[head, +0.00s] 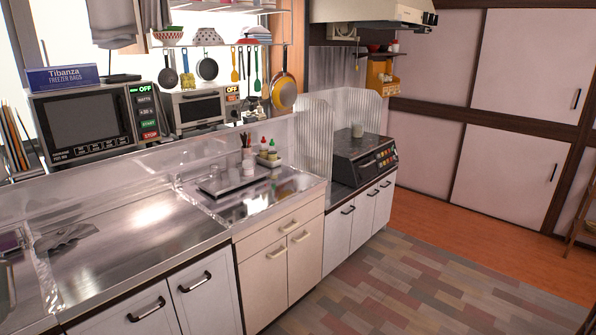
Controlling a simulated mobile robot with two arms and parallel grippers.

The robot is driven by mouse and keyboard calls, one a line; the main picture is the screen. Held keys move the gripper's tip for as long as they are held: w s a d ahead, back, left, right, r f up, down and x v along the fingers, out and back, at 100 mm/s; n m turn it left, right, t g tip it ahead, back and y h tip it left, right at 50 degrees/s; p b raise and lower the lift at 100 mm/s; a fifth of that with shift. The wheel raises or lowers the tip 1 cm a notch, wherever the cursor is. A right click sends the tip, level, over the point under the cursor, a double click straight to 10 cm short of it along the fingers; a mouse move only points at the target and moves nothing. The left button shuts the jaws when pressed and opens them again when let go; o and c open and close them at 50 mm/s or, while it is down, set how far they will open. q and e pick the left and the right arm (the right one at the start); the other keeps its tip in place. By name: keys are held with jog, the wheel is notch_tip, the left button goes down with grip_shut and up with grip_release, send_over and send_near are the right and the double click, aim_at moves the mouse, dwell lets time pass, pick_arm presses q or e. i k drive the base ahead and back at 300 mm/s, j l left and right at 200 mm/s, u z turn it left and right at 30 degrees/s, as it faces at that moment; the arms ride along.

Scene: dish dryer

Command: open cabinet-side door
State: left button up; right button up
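Several closed cabinet doors line the counter. A white door with a dark handle (206,300) is at the front, and another dark handle (147,309) is beside it at the lower left. Cream doors (265,285) with pale handles stand in the middle, under a closed drawer (280,235). White doors (338,235) with dark handles are under the stove. Large white wall panels (508,182) with dark vertical handles are on the right and look closed. I cannot tell which of these is the cabinet-side door. Neither of my grippers is in view.
A steel counter (140,228) runs along the left with a grey cloth (65,237) on it. A microwave (90,125) and a stove (365,160) stand along it. The patchwork rug (400,285) and orange wood floor (470,233) are clear. A wooden frame (579,225) stands at the right edge.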

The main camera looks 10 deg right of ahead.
aim_at(337, 225)
jog(key=i+l, duration=0.15)
jog(key=i, duration=0.4)
jog(key=i+l, duration=0.2)
jog(key=i, duration=0.35)
